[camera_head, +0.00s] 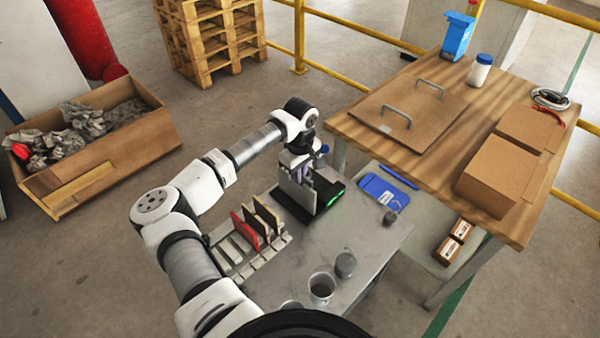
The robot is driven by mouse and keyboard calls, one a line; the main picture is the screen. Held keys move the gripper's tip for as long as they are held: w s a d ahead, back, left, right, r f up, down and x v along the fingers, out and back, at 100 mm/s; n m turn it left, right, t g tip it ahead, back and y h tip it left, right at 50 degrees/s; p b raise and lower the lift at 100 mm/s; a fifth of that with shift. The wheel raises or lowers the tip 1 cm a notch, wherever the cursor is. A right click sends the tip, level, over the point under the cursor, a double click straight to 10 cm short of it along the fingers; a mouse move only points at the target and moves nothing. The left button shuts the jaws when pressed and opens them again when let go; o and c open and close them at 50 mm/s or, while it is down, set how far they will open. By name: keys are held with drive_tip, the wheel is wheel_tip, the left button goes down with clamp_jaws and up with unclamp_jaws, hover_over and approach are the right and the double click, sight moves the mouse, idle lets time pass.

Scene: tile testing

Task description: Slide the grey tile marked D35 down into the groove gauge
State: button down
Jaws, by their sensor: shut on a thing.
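My gripper (299,172) is at the end of my arm, over the back of the grey table. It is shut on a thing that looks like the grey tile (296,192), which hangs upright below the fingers. No D35 mark can be read at this size. The black device with a green light (329,194), which looks like the groove gauge, stands right under and beside the tile. I cannot tell whether the tile's lower edge is in the groove or only in front of it. My gripper partly hides the gauge's top.
A slotted rack (247,262) with a red tile (245,231) and brown tiles (266,214) stands left of the gauge. Grey cups (321,288) are at the front. A higher wooden table (455,135) borders the back right.

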idle(0.3)
drive_tip(key=c, duration=1.5)
unclamp_jaws()
